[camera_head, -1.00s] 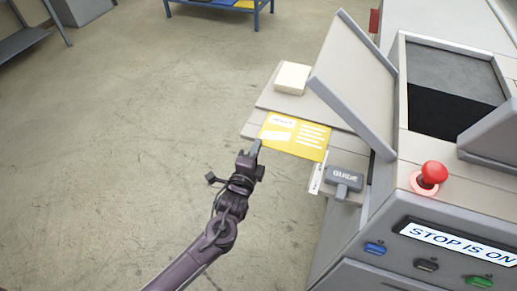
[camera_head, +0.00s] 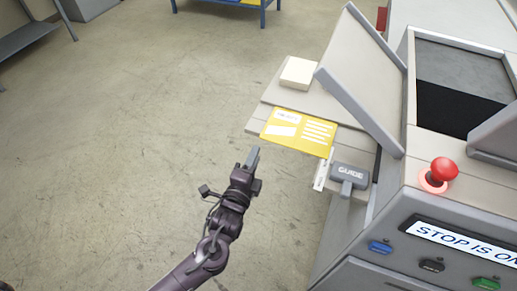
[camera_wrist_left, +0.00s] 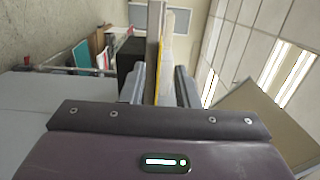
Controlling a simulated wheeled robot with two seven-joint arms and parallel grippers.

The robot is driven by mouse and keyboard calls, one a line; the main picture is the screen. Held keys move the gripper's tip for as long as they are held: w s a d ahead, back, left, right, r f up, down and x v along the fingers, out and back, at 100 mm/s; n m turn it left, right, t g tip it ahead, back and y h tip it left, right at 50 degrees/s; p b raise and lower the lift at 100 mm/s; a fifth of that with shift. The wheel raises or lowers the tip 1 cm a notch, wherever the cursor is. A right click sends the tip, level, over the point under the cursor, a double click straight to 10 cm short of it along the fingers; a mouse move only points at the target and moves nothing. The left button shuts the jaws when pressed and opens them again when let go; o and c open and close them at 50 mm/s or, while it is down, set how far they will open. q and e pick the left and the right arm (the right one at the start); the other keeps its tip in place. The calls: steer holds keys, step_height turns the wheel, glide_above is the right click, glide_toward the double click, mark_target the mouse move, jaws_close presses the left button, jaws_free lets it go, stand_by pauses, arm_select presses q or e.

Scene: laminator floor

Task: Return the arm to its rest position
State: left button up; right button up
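My left arm comes in from the bottom of the head view. Its gripper (camera_head: 254,158) is over bare floor, just short of the feed table's front-left corner. In the left wrist view its two fingers (camera_wrist_left: 160,88) stand apart with nothing held between them. A yellow printed sheet (camera_head: 297,132) lies flat on the feed table (camera_head: 310,102), apart from the gripper. Edge-on boards with a thin yellow line show beyond the fingers in the wrist view. My right gripper is not in view.
The laminator (camera_head: 460,170) fills the right side, with a raised lid (camera_head: 362,80), a red stop button (camera_head: 444,170) and a sign reading "STOP IS ON". A grey GUIDE handle (camera_head: 350,174) sits at the table's near edge. A pale block (camera_head: 298,72) lies behind the sheet.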

arm_select(q)
steer(key=shift+v, duration=0.95)
steer(key=s+a+f+n+g+y, duration=0.1)
steer(key=s+a+f+n+g, duration=0.2)
steer(key=f, duration=0.7)
steer(key=s+a+f+n+g+y, duration=0.1)
steer(key=s+a+f+n+g, duration=0.2)
steer(key=f, duration=0.7)
steer(key=s+a+f+n+g+y, duration=0.15)
steer(key=a+f, duration=0.35)
steer(key=f, duration=0.6)
steer(key=s+a+f+n+g, duration=0.2)
steer(key=s+f, duration=0.4)
steer(key=s, duration=0.4)
steer(key=s+a+f+n+g, duration=0.2)
steer(key=s+f+n+g, duration=0.2)
steer(key=s, duration=0.7)
steer(key=s+a+f+n+g+b, duration=0.1)
steer(key=s+a+f+n+g, duration=0.1)
steer(key=s+f+n, duration=0.3)
steer(key=s+f+g+y, duration=0.1)
steer(key=s+f, duration=0.2)
steer(key=s, duration=0.2)
steer(key=shift+s+a, duration=0.25)
steer(key=shift+s, duration=0.05)
